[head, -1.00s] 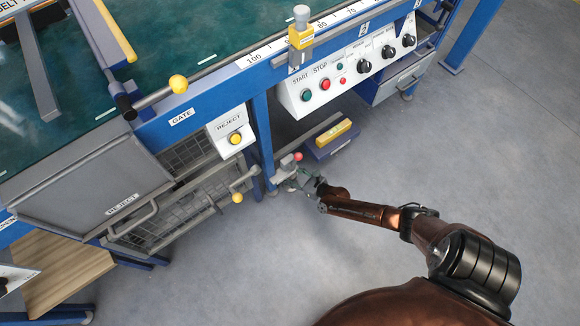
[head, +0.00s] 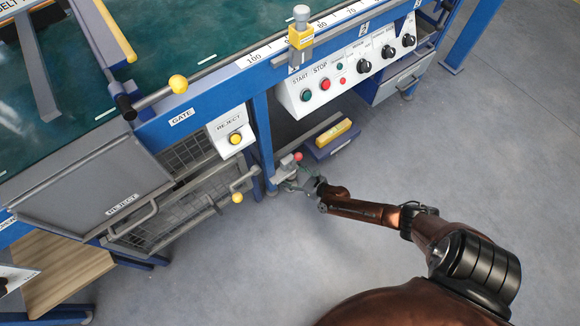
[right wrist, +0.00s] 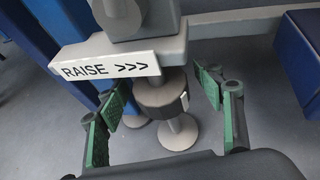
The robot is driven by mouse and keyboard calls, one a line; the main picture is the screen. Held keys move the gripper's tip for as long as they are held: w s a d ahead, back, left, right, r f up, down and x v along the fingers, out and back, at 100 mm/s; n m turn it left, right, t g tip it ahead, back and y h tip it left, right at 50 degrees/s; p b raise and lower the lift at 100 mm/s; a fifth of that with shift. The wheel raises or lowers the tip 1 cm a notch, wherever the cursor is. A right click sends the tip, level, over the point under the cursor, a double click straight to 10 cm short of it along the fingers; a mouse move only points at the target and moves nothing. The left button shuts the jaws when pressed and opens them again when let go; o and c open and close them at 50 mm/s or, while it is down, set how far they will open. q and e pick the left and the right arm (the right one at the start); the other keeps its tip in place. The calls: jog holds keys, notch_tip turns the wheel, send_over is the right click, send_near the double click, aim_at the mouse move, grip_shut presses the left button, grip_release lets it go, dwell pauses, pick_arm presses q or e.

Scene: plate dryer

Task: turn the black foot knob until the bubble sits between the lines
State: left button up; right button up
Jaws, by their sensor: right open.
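The black foot knob (right wrist: 156,96) shows in the right wrist view, under a grey bracket labelled "RAISE >>>" (right wrist: 110,68). It sits on a grey stem above a round foot (right wrist: 178,133). My right gripper (right wrist: 166,92) is open, with green-padded fingers on either side of the knob; a gap shows on each side. In the head view my right gripper (head: 298,183) is low beside the blue machine leg (head: 263,135), and the knob is too small or hidden to make out. I cannot make out the bubble or its lines. My left gripper is not in view.
A red ball (head: 298,156) sits just above my right gripper. A blue box with a yellow object (head: 333,132) stands to its right. The reject cage and its yellow-knobbed handle (head: 237,198) are to the left. Grey floor (head: 400,170) is clear to the right.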

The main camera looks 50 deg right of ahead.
jog(key=shift+s, duration=0.1)
jog(key=shift+s, duration=0.25)
jog(key=v, duration=1.1)
jog(key=shift+r, duration=0.25)
jog(key=shift+s, duration=0.1)
